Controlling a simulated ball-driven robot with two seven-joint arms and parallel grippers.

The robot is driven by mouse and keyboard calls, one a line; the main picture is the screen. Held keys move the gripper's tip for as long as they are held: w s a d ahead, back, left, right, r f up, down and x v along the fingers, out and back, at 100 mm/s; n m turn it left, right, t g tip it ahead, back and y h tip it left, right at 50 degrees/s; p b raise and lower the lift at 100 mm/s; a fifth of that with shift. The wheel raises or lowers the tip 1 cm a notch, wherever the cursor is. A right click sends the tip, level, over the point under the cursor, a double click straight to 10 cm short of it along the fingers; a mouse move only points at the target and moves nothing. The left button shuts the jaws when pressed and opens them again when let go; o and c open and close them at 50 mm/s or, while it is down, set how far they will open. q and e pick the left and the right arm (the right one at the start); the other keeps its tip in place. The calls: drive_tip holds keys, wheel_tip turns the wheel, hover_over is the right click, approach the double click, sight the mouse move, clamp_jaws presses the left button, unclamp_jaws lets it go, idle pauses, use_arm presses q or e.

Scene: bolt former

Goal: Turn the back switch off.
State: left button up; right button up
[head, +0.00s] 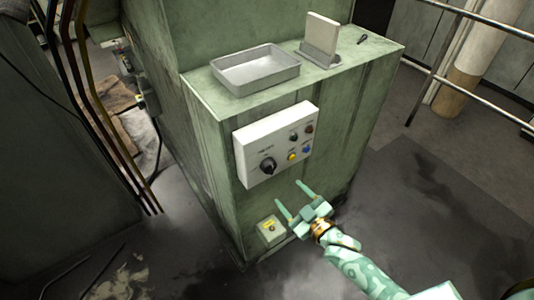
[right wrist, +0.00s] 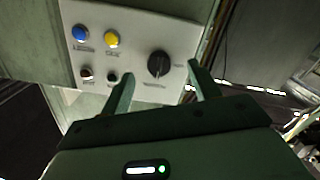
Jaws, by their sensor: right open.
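A white control panel (head: 250,155) is on the front of the green machine. It carries a large black rotary switch (head: 267,167), a yellow button (head: 291,157), a blue button (head: 306,150) and small dark controls above. Which of these is called the back switch I cannot tell. My right gripper (head: 290,192) is open and empty, below the panel in the head view. In the right wrist view, the black rotary switch (right wrist: 158,64) appears between the open fingers (right wrist: 162,74), beyond the tips. I see no contact. My left gripper is out of view.
A grey tray (head: 255,84) and an upright pale block in a grey holder (head: 320,55) stand on the machine top. A metal railing (head: 440,65) stands at the right.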

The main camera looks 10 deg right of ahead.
sight(273, 170)
drive_tip(key=w+a+m+b, duration=0.1)
drive_tip(key=w, duration=0.2)
drive_tip(key=w+a+r+b, duration=0.1)
drive_tip(key=w, duration=0.1)
drive_tip(key=w+a+r+m+b, duration=0.1)
drive_tip(key=w, duration=0.2)
drive_tip(key=shift+w+a+r+m+t+y+b, duration=0.15)
drive_tip(key=shift+w+a+m+t+y+b, duration=0.05)
drive_tip(key=shift+w+m+t+y+b, duration=0.15)
drive_tip(key=m, duration=0.2)
drive_tip(key=shift+m, duration=0.35)
drive_tip(key=shift+s+r+m+p, duration=0.1)
drive_tip(key=shift+r+m+p, duration=0.3)
drive_tip(key=shift+m+p, duration=0.55)
drive_tip(key=shift+d+m, duration=0.1)
drive_tip(key=shift+m, duration=0.95)
drive_tip(key=shift+f+m, duration=0.3)
drive_tip(key=shift+m, duration=0.3)
drive_tip(key=c, duration=1.2)
drive_tip(key=n, duration=0.4)
drive_tip(key=shift+r, duration=0.1)
drive_tip(key=n, duration=0.3)
drive_tip(key=shift+n, duration=0.3)
drive_tip(key=n, duration=0.3)
drive_tip(key=o, duration=1.2)
